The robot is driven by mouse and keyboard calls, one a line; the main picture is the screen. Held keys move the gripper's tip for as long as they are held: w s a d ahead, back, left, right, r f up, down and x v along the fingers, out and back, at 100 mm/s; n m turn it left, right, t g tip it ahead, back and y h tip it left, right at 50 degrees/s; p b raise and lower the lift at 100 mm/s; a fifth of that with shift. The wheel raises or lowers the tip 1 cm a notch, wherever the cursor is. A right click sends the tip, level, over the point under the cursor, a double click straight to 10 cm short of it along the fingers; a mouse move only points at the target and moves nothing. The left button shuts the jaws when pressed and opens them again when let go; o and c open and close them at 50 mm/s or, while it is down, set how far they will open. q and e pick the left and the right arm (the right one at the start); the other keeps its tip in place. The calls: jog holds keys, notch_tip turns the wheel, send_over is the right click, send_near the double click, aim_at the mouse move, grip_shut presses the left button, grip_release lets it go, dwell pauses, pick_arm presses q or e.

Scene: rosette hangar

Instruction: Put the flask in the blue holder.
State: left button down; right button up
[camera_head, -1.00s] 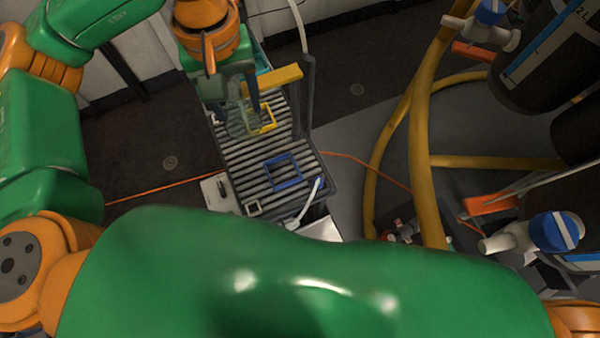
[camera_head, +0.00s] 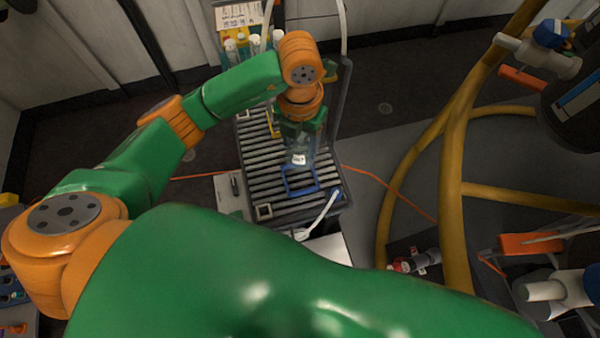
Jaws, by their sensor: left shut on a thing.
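The clear flask (camera_head: 299,158) has a small white label and shows below my left gripper (camera_head: 300,136), which is shut on it. The blue holder (camera_head: 289,188) is a square frame on the slatted rack. The flask overlaps the far part of the blue holder in the picture. I cannot tell whether its base is inside the frame or still above it. My arm and gripper hide the top of the flask. My right gripper is not in view.
Several capped bottles (camera_head: 243,46) stand behind. Thick yellow hoses (camera_head: 453,180) rise at the right.

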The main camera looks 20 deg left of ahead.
pick_arm(q)
notch_tip(320, 180, down, 13)
jog(key=shift+w+r+b, duration=0.1)
jog(key=shift+b, duration=0.2)
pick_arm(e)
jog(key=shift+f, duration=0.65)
pick_arm(q)
jog(key=shift+c, duration=0.8)
grip_release()
jog(key=shift+r, duration=0.25)
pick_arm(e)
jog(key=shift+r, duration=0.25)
pick_arm(q)
notch_tip(320, 180, up, 12)
jog(key=shift+f+p, duration=0.2)
jog(key=shift+p, duration=0.25)
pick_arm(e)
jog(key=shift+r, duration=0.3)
